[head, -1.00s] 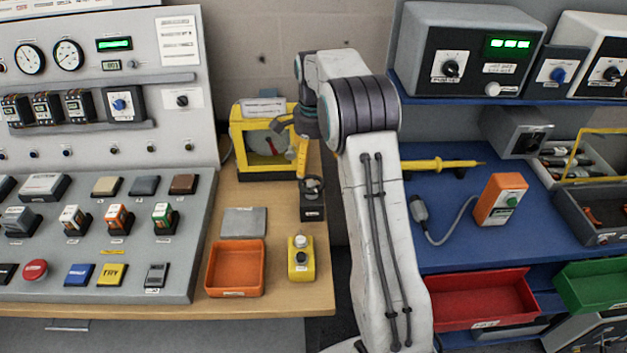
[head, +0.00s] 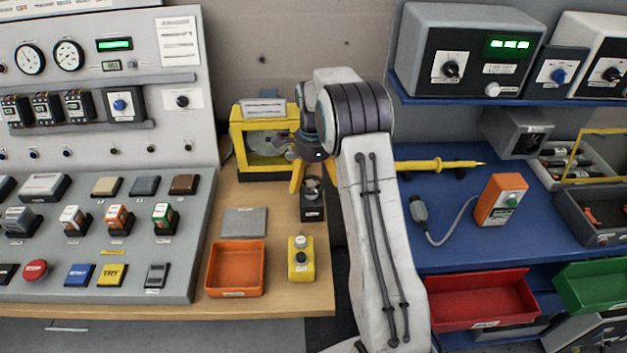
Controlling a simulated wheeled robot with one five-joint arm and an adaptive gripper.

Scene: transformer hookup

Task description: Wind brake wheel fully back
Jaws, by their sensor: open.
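A yellow-framed unit (head: 236,135) with a pale label on top stands at the back of the wooden bench. A grey disc (head: 262,143) shows inside its opening, partly covered by my gripper. I cannot tell for sure which of these is the brake wheel. My gripper (head: 312,180) points down with its yellow fingers spread, appearing on either side of the round part. Nothing is visibly held, and contact cannot be told.
A grey plate (head: 244,222), an orange tray (head: 208,270) and a yellow button box (head: 301,270) lie nearer on the bench. The sloped control console (head: 190,270) borders it at left. A blue bench (head: 450,255) with a yellow probe (head: 440,164) is at right.

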